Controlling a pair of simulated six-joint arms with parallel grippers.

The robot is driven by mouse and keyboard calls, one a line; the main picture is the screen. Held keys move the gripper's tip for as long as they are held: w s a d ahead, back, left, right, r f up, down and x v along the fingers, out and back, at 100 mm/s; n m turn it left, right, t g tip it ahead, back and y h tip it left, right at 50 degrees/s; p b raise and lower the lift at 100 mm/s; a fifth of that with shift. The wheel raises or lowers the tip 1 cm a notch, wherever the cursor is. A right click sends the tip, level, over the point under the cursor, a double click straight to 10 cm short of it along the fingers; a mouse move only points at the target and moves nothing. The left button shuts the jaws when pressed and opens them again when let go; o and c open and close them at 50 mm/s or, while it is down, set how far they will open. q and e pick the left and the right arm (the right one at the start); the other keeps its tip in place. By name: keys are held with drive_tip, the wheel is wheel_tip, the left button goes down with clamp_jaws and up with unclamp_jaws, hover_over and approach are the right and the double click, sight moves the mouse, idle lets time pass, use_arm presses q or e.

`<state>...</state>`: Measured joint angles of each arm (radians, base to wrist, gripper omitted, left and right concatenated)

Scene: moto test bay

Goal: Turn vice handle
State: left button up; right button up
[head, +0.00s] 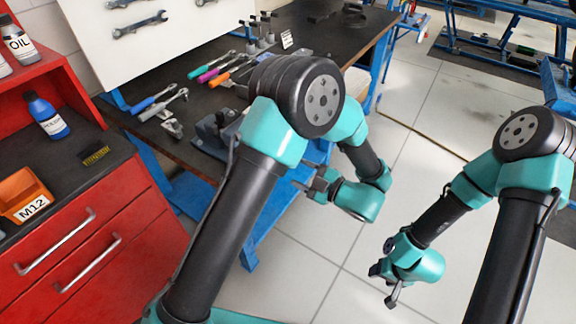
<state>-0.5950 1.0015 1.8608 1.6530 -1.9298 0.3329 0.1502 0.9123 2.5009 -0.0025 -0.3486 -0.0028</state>
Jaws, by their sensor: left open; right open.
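The vice (211,132) is a dark grey-blue body at the front edge of the dark workbench. My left arm covers its right part, and I cannot make out its handle. My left gripper (303,186) is open, to the right of the vice and just off the bench's front edge. It points left toward the vice, and nothing shows between its fingers. My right gripper (388,290) is open and empty, low over the tiled floor and well away from the bench.
The workbench (333,43) holds a row of coloured-handled tools (208,74) and a blue-handled ratchet (148,103). A red cabinet (85,225) stands at left with a blue bottle (46,117) and an orange M12 bin (24,196).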

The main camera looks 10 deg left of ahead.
use_arm(q)
drive_tip(key=shift+s+d, duration=0.3)
drive_tip(key=shift+d, duration=0.35)
drive_tip(key=shift+c, duration=0.5)
